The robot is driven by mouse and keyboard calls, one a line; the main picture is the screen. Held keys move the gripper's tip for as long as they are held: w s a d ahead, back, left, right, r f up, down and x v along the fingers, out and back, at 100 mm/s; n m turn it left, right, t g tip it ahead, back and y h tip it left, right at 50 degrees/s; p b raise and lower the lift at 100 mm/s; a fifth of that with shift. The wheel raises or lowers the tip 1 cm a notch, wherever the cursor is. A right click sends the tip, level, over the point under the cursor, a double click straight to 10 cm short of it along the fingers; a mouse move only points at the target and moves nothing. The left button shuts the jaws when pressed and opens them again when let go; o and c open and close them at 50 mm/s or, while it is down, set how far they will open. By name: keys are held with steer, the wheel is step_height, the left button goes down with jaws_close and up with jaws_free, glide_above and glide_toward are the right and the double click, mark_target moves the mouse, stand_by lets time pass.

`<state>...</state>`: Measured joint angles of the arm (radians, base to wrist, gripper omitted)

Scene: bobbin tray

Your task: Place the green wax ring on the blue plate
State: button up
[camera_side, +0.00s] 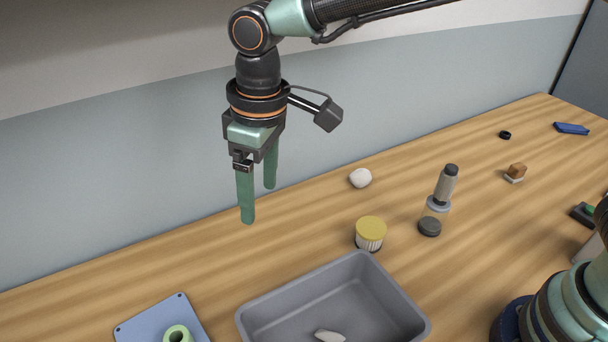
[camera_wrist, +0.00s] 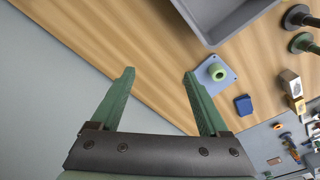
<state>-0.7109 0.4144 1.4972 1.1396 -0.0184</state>
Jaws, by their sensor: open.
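The green wax ring (camera_side: 178,334) rests on the blue plate (camera_side: 150,322) at the bottom left of the side view, partly cut off by the frame edge. In the wrist view the ring (camera_wrist: 217,72) lies on the plate (camera_wrist: 229,80), near the tip of the right finger and beyond it. My gripper (camera_side: 258,205) is open and empty, raised above the table at the back, apart from the ring and plate. Its two green fingers (camera_wrist: 158,75) also show spread in the wrist view.
A grey bin (camera_side: 375,290) with a pale piece inside stands right of the plate. A yellow-topped container (camera_side: 370,230), a white lump (camera_side: 361,178) and a grey-and-black bobbin-like piece (camera_side: 446,184) stand behind it. A blue block (camera_wrist: 244,105) lies near the plate. Table between is clear.

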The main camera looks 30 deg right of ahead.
steer(key=s+d+r+m+t, duration=0.1)
steer(key=s+d+m, duration=0.1)
steer(key=d, duration=0.8)
steer(key=s+d+r+m+t, duration=0.2)
steer(key=s+d+m, duration=0.1)
steer(key=d, duration=0.8)
steer(key=s+d+r+m+t, duration=0.1)
steer(key=s+d+r+m, duration=0.1)
steer(key=d, duration=0.8)
steer(key=shift+s+d+m+t+h, duration=0.15)
steer(key=shift+s+m+t+h, duration=0.2)
steer(key=shift+m, duration=0.35)
steer(key=shift+r, duration=0.1)
